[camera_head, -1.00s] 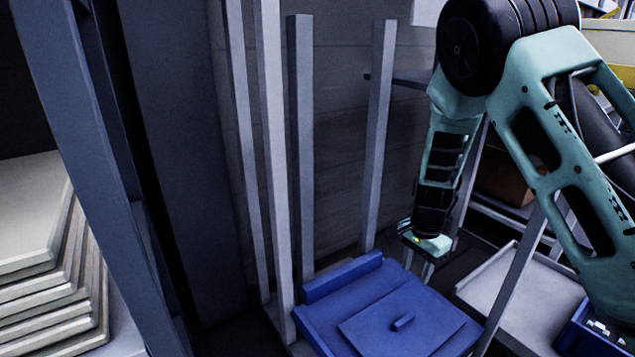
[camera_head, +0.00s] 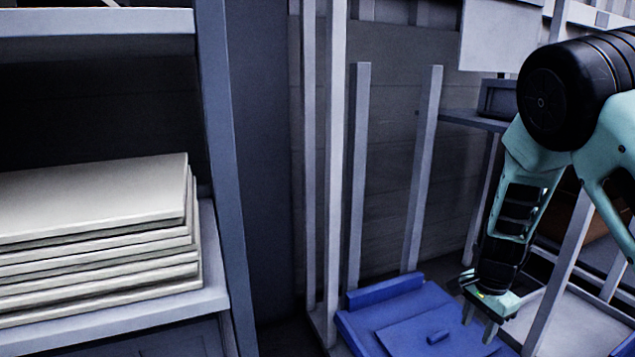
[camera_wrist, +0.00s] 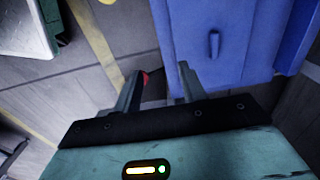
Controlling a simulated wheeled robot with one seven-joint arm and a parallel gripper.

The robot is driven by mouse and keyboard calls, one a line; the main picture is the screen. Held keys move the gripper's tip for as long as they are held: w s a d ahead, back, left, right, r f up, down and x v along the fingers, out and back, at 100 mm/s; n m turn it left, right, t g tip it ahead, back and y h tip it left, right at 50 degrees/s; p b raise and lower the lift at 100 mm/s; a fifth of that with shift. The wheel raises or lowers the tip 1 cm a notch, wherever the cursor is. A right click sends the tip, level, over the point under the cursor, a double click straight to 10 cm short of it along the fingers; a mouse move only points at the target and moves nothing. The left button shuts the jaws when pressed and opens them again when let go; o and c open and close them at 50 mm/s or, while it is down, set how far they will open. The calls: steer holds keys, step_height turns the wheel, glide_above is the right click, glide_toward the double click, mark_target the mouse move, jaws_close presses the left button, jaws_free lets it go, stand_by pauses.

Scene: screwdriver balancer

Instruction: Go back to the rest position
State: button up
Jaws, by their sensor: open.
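My gripper (camera_head: 481,326) is at the lower right in the head view, pointing down, at the right side of a blue panel with a small knob (camera_head: 412,322). In the wrist view my gripper's two fingers (camera_wrist: 160,82) stand apart with nothing held between them. The blue panel (camera_wrist: 250,50) lies beyond the right finger there, and a small red spot (camera_wrist: 145,76) shows by the left finger. I cannot tell whether the fingers touch anything. No screwdriver shows in these frames.
A shelf (camera_head: 215,300) with a stack of pale boards (camera_head: 95,205) stands at the left. Grey upright posts (camera_head: 358,175) rise behind the blue panel. A grey tray (camera_head: 585,325) is at the lower right. Floor with a yellow line (camera_wrist: 95,45) shows in the wrist view.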

steer(key=s+a+r+n+y+p, duration=0.25)
steer(key=s+a+r+n, duration=0.75)
steer(key=s+a+r, duration=0.55)
steer(key=s+a+r+n+h+p, duration=0.1)
steer(key=s+a+r+n, duration=0.15)
steer(key=s+n, duration=0.4)
steer(key=s+a+r+n+h+p, duration=0.1)
steer(key=s+a+r+n, duration=0.15)
steer(key=s+n, duration=0.4)
step_height(320, 180, up, 38)
steer(key=m+p, duration=0.1)
steer(key=p, duration=3.6)
steer(key=shift+s+d+r+m+p, duration=0.25)
steer(key=shift+s+m+p, duration=0.1)
steer(key=shift+s+m, duration=0.1)
